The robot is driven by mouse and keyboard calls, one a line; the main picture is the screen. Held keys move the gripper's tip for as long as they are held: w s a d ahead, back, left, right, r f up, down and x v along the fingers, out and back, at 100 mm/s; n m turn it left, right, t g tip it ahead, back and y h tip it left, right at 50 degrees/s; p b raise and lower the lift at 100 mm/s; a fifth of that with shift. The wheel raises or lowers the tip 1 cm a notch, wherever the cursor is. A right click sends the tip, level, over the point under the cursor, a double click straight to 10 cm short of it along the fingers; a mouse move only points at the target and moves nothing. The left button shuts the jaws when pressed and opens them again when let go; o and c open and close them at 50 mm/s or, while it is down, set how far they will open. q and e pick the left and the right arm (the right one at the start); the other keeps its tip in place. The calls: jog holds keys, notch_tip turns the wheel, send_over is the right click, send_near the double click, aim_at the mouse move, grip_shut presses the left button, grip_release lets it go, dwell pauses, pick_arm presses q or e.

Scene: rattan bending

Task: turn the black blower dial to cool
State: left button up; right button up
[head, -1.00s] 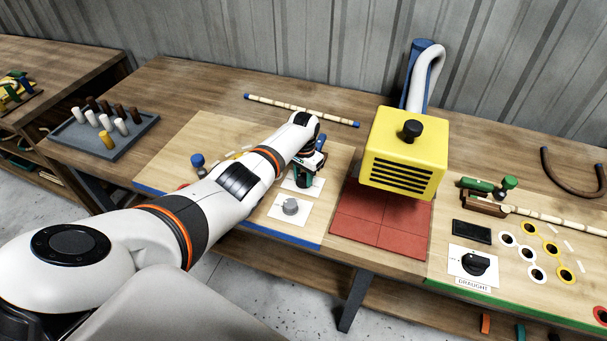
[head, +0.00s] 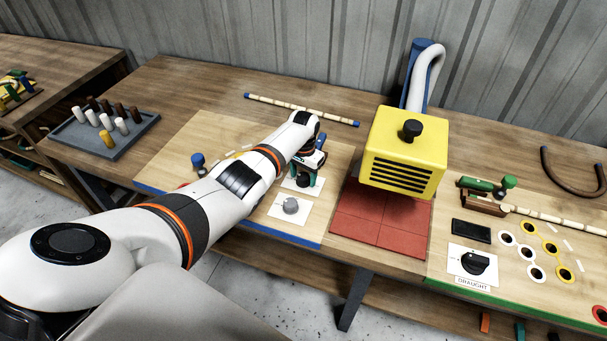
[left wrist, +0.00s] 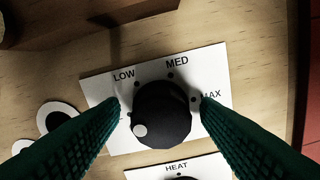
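The black blower dial (left wrist: 162,112) sits on a white plate (left wrist: 98,92) marked LOW, MED and MAX. A white dot on the dial's face lies at its lower left in the left wrist view. No COOL mark is readable. My left gripper (left wrist: 159,104) is open, with a green finger on each side of the dial and a visible gap to it. In the head view, my left gripper (head: 305,177) is over the plate, and the dial (head: 304,182) shows small between the fingers. My right gripper is not in view.
A grey dial (head: 291,206) on another white plate stands just nearer than the blower dial. A yellow box with vents (head: 403,150) stands right, above red tiles (head: 380,222). A black draught dial (head: 475,263) is farther right. A rattan pole (head: 300,109) lies behind.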

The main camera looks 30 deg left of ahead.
aim_at(303, 176)
pick_arm(q)
jog(key=shift+r, duration=0.45)
notch_tip(303, 176, up, 11)
dwell(0.6)
